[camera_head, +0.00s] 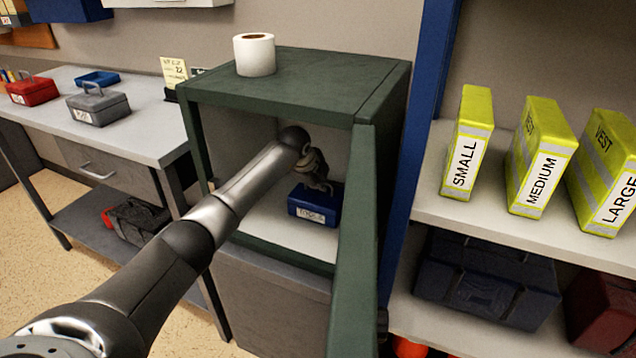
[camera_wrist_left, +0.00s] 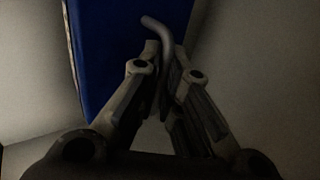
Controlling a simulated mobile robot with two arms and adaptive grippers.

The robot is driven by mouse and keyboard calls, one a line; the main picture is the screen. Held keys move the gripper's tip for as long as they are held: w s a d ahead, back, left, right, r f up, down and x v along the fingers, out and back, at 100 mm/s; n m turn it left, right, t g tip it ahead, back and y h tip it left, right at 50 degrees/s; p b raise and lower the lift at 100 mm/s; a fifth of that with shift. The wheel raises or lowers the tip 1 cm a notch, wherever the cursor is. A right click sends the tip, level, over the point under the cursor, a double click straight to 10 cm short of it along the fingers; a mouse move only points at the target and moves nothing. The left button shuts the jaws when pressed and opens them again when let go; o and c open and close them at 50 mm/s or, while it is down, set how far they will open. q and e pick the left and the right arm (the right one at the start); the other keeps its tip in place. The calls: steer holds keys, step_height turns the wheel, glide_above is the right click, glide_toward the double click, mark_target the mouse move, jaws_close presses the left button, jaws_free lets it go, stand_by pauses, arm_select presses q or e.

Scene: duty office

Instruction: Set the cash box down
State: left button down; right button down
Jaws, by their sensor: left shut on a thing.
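A blue cash box (camera_head: 316,204) with a white label on its front is inside the open green cabinet (camera_head: 290,90). It is at or just above the pale cabinet floor; I cannot tell whether it touches. My left gripper (camera_head: 320,180) reaches into the cabinet from the left and is above the box, shut on its handle. In the left wrist view the fingers (camera_wrist_left: 165,75) close around the grey bent handle (camera_wrist_left: 157,28), with the blue lid (camera_wrist_left: 115,50) behind. My right gripper is not in view.
The cabinet door (camera_head: 355,240) stands open on the right. A white paper roll (camera_head: 254,55) stands on the cabinet top. A red box (camera_head: 33,91) and a grey box (camera_head: 98,106) sit on the left desk (camera_head: 140,130). Yellow vest packs (camera_head: 540,155) stand on the right shelf.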

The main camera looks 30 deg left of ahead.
mark_target(313, 199)
arm_select(q)
steer(key=c, duration=1.9)
jaws_free()
steer(key=shift+o, duration=1.4)
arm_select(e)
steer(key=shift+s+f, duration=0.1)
